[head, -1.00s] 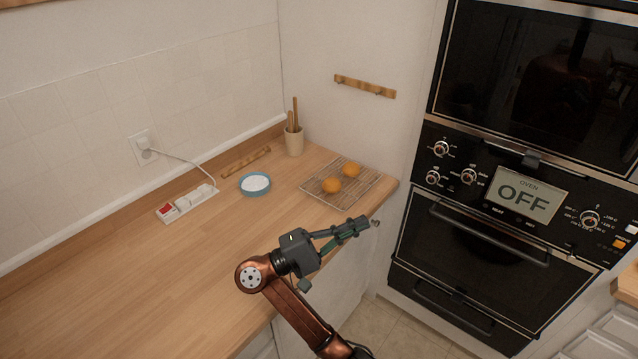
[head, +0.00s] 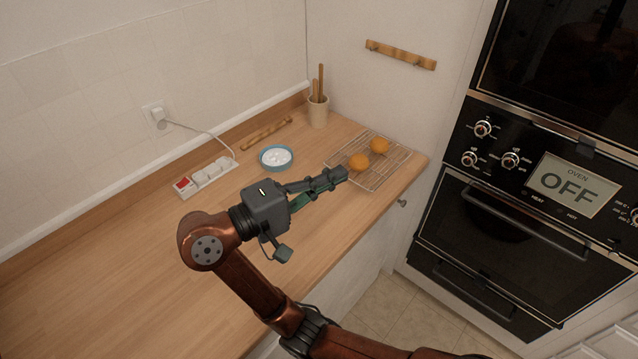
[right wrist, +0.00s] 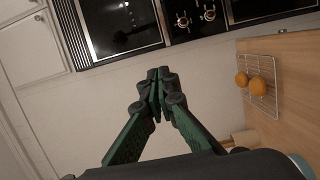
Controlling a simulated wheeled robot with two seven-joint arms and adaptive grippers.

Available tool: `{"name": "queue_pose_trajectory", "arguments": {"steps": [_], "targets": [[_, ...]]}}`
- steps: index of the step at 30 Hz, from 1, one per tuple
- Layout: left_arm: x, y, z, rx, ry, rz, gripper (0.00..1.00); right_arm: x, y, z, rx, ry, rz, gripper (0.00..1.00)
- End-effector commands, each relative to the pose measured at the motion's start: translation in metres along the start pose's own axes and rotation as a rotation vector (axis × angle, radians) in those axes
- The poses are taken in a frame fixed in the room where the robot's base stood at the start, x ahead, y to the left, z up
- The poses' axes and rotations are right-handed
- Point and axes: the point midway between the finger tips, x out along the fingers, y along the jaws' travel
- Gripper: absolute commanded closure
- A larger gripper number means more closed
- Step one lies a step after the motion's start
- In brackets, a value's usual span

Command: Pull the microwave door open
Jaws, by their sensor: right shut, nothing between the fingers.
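The microwave is the upper built-in unit with a dark glass door (head: 560,70), at the top right of the head view and cut off by the frame. Its door looks shut. It also shows in the right wrist view, as a dark panel (right wrist: 118,25) at the top left. My right gripper (head: 338,177) is over the counter, left of the ovens and well apart from the microwave door. Its fingers are together and empty, which also shows in the right wrist view (right wrist: 157,78). My left gripper is not in view.
Below the microwave are a knob panel with an OFF display (head: 568,186) and an oven with a bar handle (head: 525,225). The counter (head: 120,270) holds a wire rack (head: 395,170) with two oranges, a blue-rimmed dish (head: 276,158), a utensil cup (head: 318,111) and a power strip (head: 208,175).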

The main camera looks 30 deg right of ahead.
Motion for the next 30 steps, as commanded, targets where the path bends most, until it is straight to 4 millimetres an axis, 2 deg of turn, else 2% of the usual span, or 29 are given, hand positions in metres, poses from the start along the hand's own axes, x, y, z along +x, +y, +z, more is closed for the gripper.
{"name": "queue_pose_trajectory", "arguments": {"steps": [1,6,9,15,27,30], "targets": [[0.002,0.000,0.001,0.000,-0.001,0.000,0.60,0.012,-0.001,0.001,0.002,-0.004,0.001,1.00],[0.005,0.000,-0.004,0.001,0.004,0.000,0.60,0.044,-0.001,0.003,0.002,-0.005,0.002,1.00],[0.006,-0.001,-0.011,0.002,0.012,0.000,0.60,0.046,-0.001,0.020,0.003,-0.003,0.001,1.00],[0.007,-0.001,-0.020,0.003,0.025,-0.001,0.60,0.050,0.000,0.037,0.001,-0.004,0.001,1.00],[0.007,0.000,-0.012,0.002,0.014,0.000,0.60,0.051,0.000,0.040,-0.001,-0.004,0.000,1.00],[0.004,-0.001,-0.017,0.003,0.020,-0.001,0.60,0.057,0.000,0.044,-0.001,-0.004,-0.002,1.00]]}}
